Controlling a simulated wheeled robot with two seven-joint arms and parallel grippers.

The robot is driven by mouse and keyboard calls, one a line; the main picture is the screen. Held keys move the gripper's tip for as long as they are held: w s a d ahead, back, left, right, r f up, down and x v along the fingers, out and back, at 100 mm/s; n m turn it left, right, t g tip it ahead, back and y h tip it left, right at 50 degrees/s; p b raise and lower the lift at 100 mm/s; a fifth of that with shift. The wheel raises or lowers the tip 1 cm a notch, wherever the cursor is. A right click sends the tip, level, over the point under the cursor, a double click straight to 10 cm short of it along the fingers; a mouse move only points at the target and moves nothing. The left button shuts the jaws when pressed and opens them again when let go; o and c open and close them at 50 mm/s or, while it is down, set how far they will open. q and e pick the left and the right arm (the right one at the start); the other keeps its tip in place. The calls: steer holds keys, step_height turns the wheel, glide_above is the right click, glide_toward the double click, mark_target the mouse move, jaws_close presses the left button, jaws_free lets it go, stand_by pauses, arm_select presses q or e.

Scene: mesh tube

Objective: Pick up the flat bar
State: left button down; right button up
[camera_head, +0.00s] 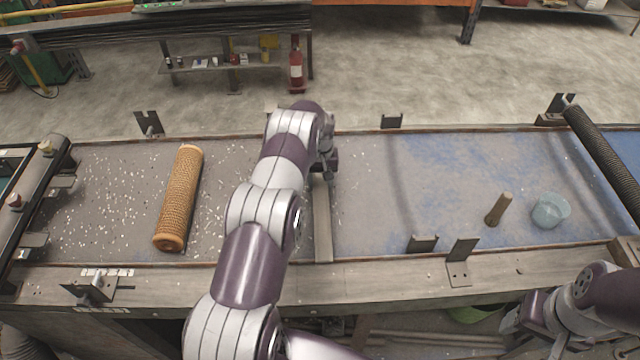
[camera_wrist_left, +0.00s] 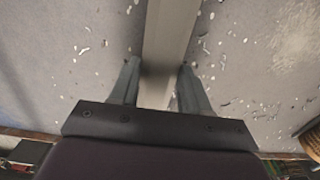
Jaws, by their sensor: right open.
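The flat bar (camera_head: 322,222) is a long grey strip lying across the conveyor bed, just right of my left arm. Its far part is hidden by my left gripper (camera_head: 328,175) and wrist in the head view. In the left wrist view the bar (camera_wrist_left: 168,35) runs between the two fingers of my left gripper (camera_wrist_left: 157,68). My right gripper (camera_head: 528,318) is low at the bottom right, away from the bar, open and partly cut off.
An orange-brown mesh tube (camera_head: 180,198) lies on the left of the bed (camera_head: 110,180), among white chips. A brown peg (camera_head: 498,209) and a light blue cup (camera_head: 551,210) stand on the right. The bed's middle right is clear.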

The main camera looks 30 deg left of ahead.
arm_select(q)
steer(key=shift+a+r, duration=0.1)
steer(key=shift+a, duration=0.15)
